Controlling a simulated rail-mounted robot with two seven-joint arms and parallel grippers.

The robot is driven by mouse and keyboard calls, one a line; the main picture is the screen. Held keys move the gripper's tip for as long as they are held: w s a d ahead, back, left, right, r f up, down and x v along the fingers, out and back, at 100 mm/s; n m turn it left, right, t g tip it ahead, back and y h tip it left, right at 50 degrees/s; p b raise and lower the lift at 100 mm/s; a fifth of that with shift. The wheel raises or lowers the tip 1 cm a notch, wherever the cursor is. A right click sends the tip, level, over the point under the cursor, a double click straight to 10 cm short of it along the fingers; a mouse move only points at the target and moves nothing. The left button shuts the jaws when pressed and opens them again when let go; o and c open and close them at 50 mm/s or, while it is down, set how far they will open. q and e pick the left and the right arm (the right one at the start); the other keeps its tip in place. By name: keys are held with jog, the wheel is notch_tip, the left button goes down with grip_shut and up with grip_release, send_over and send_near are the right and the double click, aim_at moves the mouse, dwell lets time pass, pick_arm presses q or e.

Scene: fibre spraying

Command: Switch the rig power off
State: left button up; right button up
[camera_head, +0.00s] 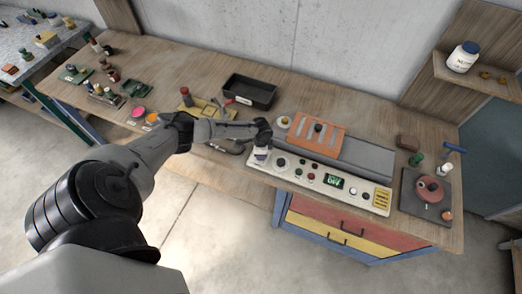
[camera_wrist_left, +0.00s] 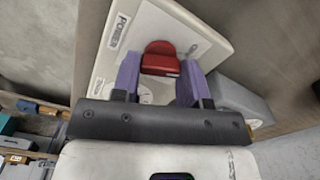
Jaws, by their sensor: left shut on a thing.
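The rig's control panel (camera_head: 312,169) is a pale slanted strip along the front of the bench, with several knobs, buttons and a small green display. In the left wrist view the panel (camera_wrist_left: 192,28) carries a POWER label (camera_wrist_left: 119,31) beside a red switch handle (camera_wrist_left: 160,48). My left gripper (camera_head: 261,153) is at the panel's left end. Its purple fingers (camera_wrist_left: 160,66) stand on both sides of the red handle and are shut on it. In the head view the gripper hides the switch. My right gripper is not in view.
An orange slotted plate (camera_head: 318,134) sits on the grey rig behind the panel. A black tray (camera_head: 250,91) stands at the back. A dark board with a red round pot (camera_head: 430,189) is at the right. Drawers (camera_head: 345,237) are below the bench top.

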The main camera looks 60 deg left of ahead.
pick_arm(q)
jog(key=shift+r+n+p, duration=0.1)
jog(key=shift+n+p, duration=0.45)
jog(key=shift+n, duration=0.95)
jog(key=o, duration=0.9)
jog(key=shift+r, duration=6.85)
